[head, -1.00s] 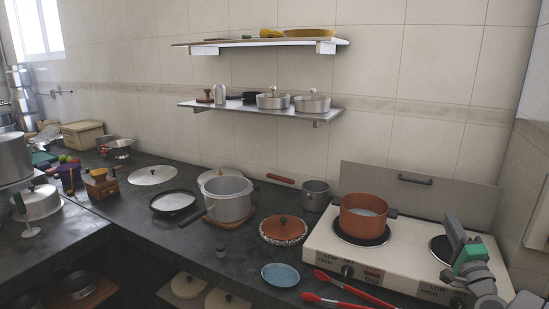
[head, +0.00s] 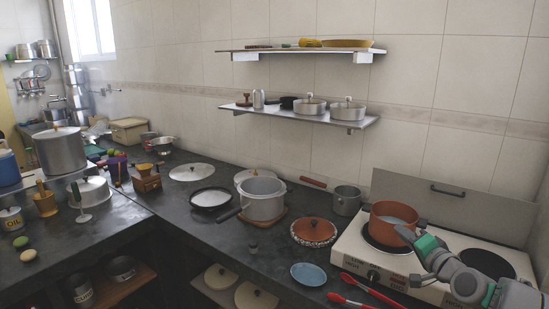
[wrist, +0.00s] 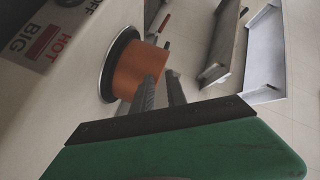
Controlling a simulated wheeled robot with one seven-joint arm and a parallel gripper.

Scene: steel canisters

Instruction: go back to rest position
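My gripper (head: 405,235) is in front of the right side of the orange pot (head: 386,217) in the head view, at the end of my arm reaching in from the lower right. In the wrist view, its two grey ridged fingers (wrist: 162,86) stand apart with an empty gap between them. The orange pot also shows there (wrist: 132,68), just beyond the fingers. I cannot tell whether a finger touches it. The pot sits on the left burner of the white stove (head: 352,250).
The right burner (head: 487,264) is bare. Red-handled tongs (head: 365,290) lie at the stove's front left. A steel backsplash (head: 450,205) rises behind the stove.

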